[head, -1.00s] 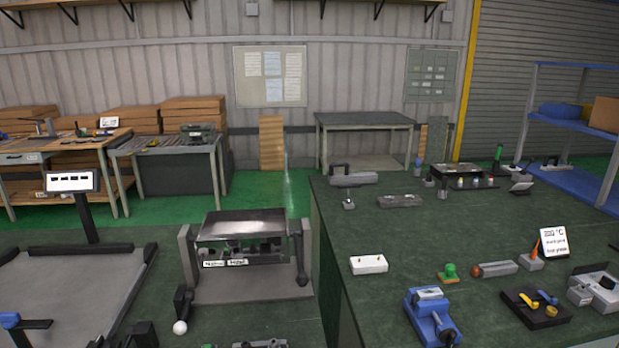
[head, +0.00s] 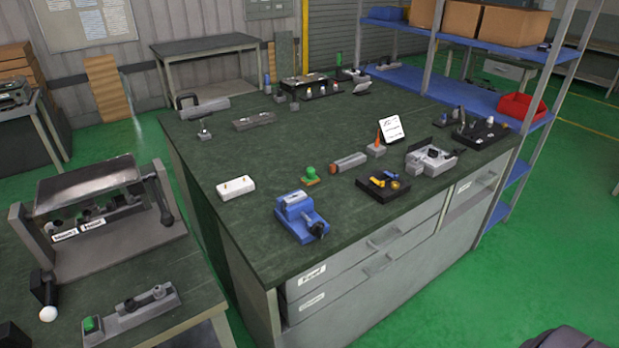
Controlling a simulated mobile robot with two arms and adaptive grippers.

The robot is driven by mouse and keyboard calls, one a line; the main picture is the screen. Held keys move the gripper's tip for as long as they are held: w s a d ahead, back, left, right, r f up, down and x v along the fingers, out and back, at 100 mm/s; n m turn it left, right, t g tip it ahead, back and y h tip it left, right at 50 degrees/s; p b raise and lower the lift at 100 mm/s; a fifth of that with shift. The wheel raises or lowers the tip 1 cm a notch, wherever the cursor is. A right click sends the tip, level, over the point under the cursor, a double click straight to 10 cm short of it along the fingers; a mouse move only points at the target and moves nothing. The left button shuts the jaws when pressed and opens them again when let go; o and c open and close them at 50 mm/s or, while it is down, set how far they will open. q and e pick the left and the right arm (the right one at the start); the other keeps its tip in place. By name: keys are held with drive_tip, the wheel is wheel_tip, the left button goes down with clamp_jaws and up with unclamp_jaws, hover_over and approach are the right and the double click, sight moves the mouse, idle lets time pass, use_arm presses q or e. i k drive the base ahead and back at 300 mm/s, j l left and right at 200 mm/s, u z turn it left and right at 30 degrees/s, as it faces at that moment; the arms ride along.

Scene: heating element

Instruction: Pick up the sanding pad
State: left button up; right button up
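I cannot make out for certain which item is the sanding pad. Small candidates lie on the dark green workbench (head: 215,150): a green-knobbed piece on an orange base (head: 311,176), a grey block with an orange-brown end (head: 348,163), and a flat grey block (head: 254,121) farther back. A white block with two small pins (head: 236,188) lies near the left edge. Neither of my grippers is in view.
A blue clamp-like device (head: 301,214) and a black tray with yellow parts (head: 383,186) sit near the bench's front edge. A lower table at left holds a metal-topped rig (head: 90,190). Blue shelving (head: 455,90) stands behind right. Green floor is open at right.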

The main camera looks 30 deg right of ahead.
sight(311, 178)
drive_tip(key=l+u, duration=0.15)
drive_tip(key=u, duration=0.55)
drive_tip(key=l+u, duration=0.2)
drive_tip(key=l, duration=0.2)
drive_tip(key=k+l+u, duration=0.1)
drive_tip(key=l+u, duration=0.15)
drive_tip(key=k+l+u, duration=0.2)
drive_tip(key=l, duration=0.25)
drive_tip(key=l+u, duration=0.2)
drive_tip(key=l, duration=0.15)
